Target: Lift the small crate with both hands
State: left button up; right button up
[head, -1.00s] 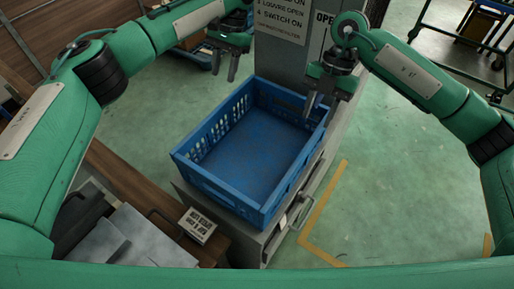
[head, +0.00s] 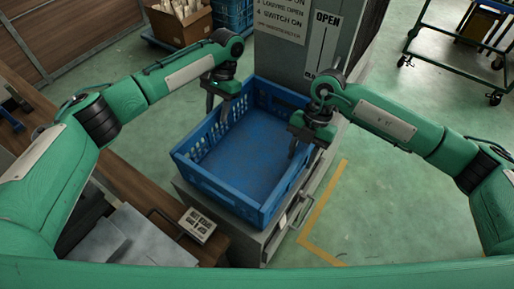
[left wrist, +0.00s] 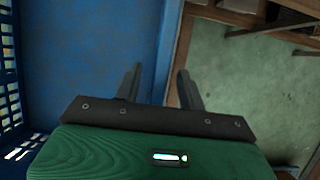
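The small crate (head: 243,160) is blue plastic with slotted walls. It stands level and empty on a grey metal cabinet; its floor also shows in the left wrist view (left wrist: 85,55). My left gripper (head: 217,112) is open at the crate's left wall. In the left wrist view its fingers (left wrist: 160,75) are spread, one on each side of the wall's rim, with gaps visible. My right gripper (head: 301,152) is at the right wall, fingers apart and pointing down, one inside the crate and one toward the outside. Whether its fingers touch the wall is unclear.
The grey cabinet (head: 262,240) extends under the crate. A grey column with printed signs (head: 322,45) rises directly behind it. A wooden bench (head: 135,190) with a small sign (head: 198,225) is at the left. A green cart (head: 465,50) stands far right. Green floor is open at the right.

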pick_arm(q)
grip_shut()
pick_arm(e)
grip_shut()
pick_arm(q)
jog(key=shift+r, duration=0.15)
pick_arm(e)
jog(key=shift+r, duration=0.15)
